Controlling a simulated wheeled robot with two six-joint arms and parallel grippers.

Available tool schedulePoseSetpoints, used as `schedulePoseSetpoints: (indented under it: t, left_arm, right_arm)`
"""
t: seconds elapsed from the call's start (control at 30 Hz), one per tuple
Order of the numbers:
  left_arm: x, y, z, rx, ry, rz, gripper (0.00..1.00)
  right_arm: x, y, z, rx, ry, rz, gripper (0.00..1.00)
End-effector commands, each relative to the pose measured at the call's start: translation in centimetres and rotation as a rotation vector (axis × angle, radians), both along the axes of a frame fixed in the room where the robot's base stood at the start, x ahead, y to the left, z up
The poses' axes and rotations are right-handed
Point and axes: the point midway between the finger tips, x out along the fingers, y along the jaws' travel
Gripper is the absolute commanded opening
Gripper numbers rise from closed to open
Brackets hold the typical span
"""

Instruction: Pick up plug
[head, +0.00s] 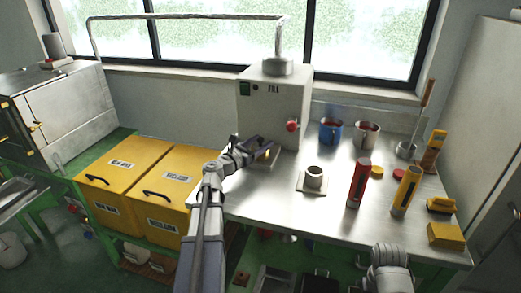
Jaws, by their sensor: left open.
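My left gripper (265,149) is in front of the grey wax machine (270,110), close to its lower front. The jaws are open. A small yellow spot shows at the fingertips; I cannot tell whether it is a plug or part of the machine. Two small flat round pieces, one yellow (376,171) and one red (400,174), lie on the steel table behind the red and yellow cylinders. I cannot tell whether either is the plug. Part of my right arm shows at the bottom right, but its gripper is not in view.
A ring-shaped fixture on a square plate (314,179) stands mid-table. A red cylinder (357,184), a yellow cylinder (406,191), a blue mug (330,131) and yellow blocks (446,235) stand to the right. Yellow lidded bins (122,172) are at left. The table's front middle is clear.

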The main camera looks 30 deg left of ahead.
Motion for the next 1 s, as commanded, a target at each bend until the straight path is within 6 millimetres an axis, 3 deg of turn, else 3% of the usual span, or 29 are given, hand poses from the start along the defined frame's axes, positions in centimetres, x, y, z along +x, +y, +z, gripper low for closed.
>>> schedulePoseSetpoints:
  t: [0.07, 0.63, 1.0]
  left_arm:
    - [-0.04, 0.00, 0.00, 0.000, 0.000, 0.000, 0.63]
    - [-0.06, -0.01, 0.00, 0.000, 0.000, 0.000, 0.00]
    - [-0.05, 0.00, 0.00, 0.000, 0.000, 0.000, 0.00]
  right_arm:
    - [0.00, 0.00, 0.00, 0.000, 0.000, 0.000, 0.50]
    - [0.00, 0.00, 0.00, 0.000, 0.000, 0.000, 0.50]
    - [0.00, 0.00, 0.00, 0.000, 0.000, 0.000, 0.50]
